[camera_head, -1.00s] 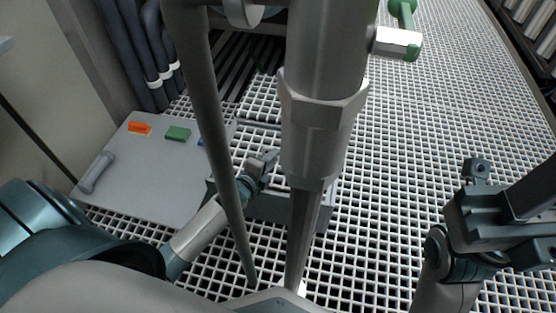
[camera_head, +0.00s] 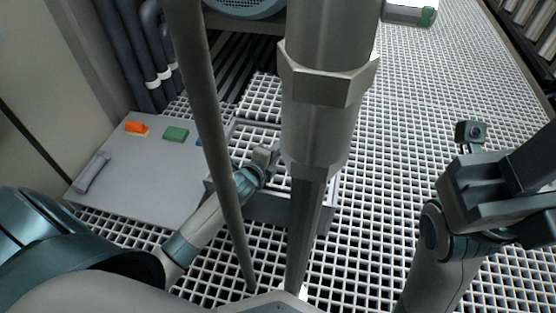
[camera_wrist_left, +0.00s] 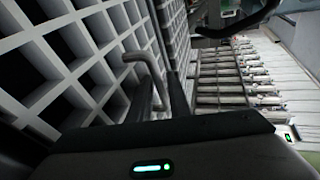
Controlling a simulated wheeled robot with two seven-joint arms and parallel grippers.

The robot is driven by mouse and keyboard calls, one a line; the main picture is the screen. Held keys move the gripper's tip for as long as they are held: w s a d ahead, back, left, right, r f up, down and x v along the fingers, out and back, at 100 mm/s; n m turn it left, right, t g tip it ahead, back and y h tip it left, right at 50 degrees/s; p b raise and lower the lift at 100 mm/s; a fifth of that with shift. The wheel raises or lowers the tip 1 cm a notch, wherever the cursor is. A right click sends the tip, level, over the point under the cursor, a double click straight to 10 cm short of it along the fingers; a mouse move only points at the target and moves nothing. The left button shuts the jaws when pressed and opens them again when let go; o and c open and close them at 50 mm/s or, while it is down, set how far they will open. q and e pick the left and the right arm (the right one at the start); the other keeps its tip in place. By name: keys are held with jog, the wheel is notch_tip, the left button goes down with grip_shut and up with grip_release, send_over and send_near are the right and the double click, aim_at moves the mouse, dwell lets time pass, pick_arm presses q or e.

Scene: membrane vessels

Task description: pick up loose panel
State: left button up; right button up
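The loose panel is most likely the pale grating section with a thick grey edge (camera_head: 285,209), set in the floor at the centre of the head view. In the left wrist view a bent metal handle (camera_wrist_left: 138,57) stands on a grating. My left gripper (camera_head: 264,157) is over the panel. Its dark fingers (camera_wrist_left: 163,97) are at the handle, with part of the bar seemingly between them; I cannot tell whether they grip it. My right gripper (camera_head: 512,200) is at the right above the floor, away from the panel; its finger gap is unclear.
A thick grey post with a hexagonal collar (camera_head: 325,80) and a thinner pole (camera_head: 212,120) hide part of the panel. A grey board (camera_head: 140,180) at the left carries an orange block (camera_head: 136,128) and a green block (camera_head: 176,134). Grating floor at the right is clear.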

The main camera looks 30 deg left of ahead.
pick_arm(q)
jog(key=shift+c, duration=0.3)
grip_shut()
dwell(1.1)
jog(key=shift+r, duration=0.1)
